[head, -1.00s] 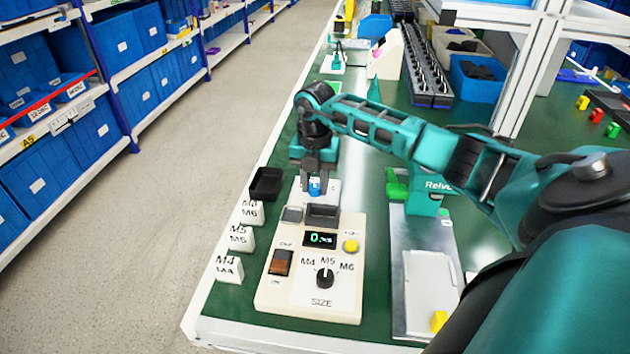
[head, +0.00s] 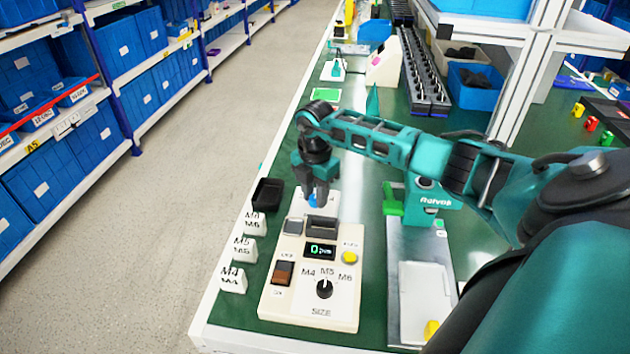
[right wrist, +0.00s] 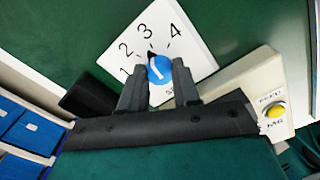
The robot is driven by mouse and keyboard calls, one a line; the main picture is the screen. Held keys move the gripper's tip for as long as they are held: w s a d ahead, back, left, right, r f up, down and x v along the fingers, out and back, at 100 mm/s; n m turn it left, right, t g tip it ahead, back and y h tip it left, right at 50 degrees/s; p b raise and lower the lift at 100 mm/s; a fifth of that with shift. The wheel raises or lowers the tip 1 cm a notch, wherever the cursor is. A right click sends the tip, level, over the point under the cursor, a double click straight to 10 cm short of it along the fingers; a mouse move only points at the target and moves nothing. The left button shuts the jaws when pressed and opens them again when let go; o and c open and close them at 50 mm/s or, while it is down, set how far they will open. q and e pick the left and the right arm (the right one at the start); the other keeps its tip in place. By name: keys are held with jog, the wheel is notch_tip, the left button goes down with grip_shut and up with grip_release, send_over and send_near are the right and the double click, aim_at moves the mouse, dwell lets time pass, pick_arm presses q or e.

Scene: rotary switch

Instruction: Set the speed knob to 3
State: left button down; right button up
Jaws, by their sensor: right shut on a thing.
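The speed knob (right wrist: 160,69) is blue with a white line and a dark pointer. It stands on a white plate (right wrist: 192,55) marked 1, 2, 3 and 4. In the right wrist view its pointer is directed toward the 3. My right gripper (right wrist: 159,76) is shut on the knob, one finger on each side. In the head view the gripper (head: 319,194) is over the same plate, and the blue knob (head: 312,201) shows only partly below the fingers. My left gripper is in neither view.
A cream control box (head: 340,305) with a black SIZE knob (head: 324,289), yellow button (head: 349,257) and brown rocker switch (head: 283,273) stands close in front of the plate. A small black bin (head: 267,194) is to the left. A metal fixture (head: 425,285) is to the right.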

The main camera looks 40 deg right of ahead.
aim_at(315, 198)
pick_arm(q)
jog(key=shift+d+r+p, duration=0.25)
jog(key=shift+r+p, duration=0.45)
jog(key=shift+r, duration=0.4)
pick_arm(e)
jog(key=shift+r+m, duration=0.1)
jog(key=shift+m, duration=1.1)
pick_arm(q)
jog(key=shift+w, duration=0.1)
pick_arm(e)
jog(key=o, duration=1.1)
jog(key=shift+c, duration=0.2)
pick_arm(q)
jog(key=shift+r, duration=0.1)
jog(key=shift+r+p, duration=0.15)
jog(key=shift+p, duration=0.15)
pick_arm(e)
notch_tip(315, 198, up, 13)
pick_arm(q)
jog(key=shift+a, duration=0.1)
